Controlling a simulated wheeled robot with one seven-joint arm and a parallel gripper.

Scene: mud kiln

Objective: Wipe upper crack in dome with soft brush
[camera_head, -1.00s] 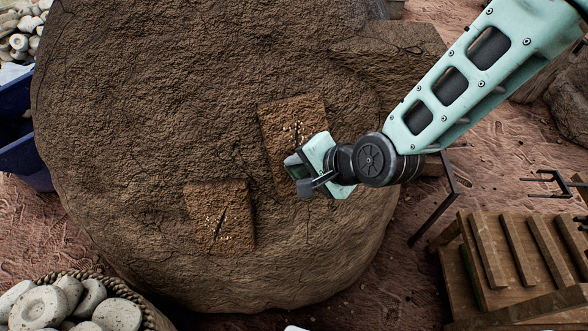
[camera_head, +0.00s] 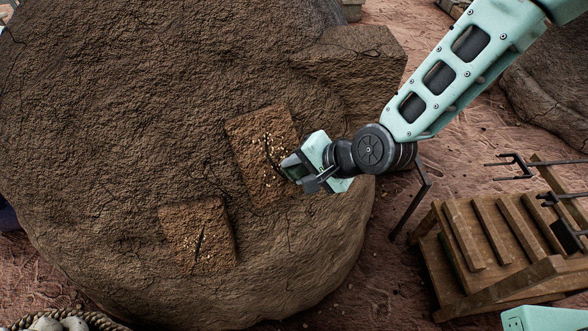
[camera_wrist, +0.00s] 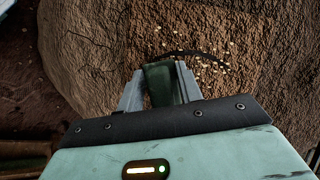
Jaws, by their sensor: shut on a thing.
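The brown mud dome (camera_head: 110,110) fills the left and middle of the head view. The upper crack (camera_head: 269,152) is a dark curved slit in a raised rectangular patch (camera_head: 252,128), with pale specks scattered around it. It also shows in the wrist view (camera_wrist: 195,53), beyond the fingers. A lower patch (camera_head: 180,222) has its own crack (camera_head: 199,243) and fewer specks. My gripper (camera_head: 292,169) is at the right side of the upper patch, just right of the crack. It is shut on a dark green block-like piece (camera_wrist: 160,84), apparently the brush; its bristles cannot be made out.
A wooden slatted stand (camera_head: 495,245) with dark metal pieces is at the right. A rope-rimmed basket (camera_head: 85,318) is at the bottom left. Reddish open ground (camera_head: 375,275) lies between dome and stand.

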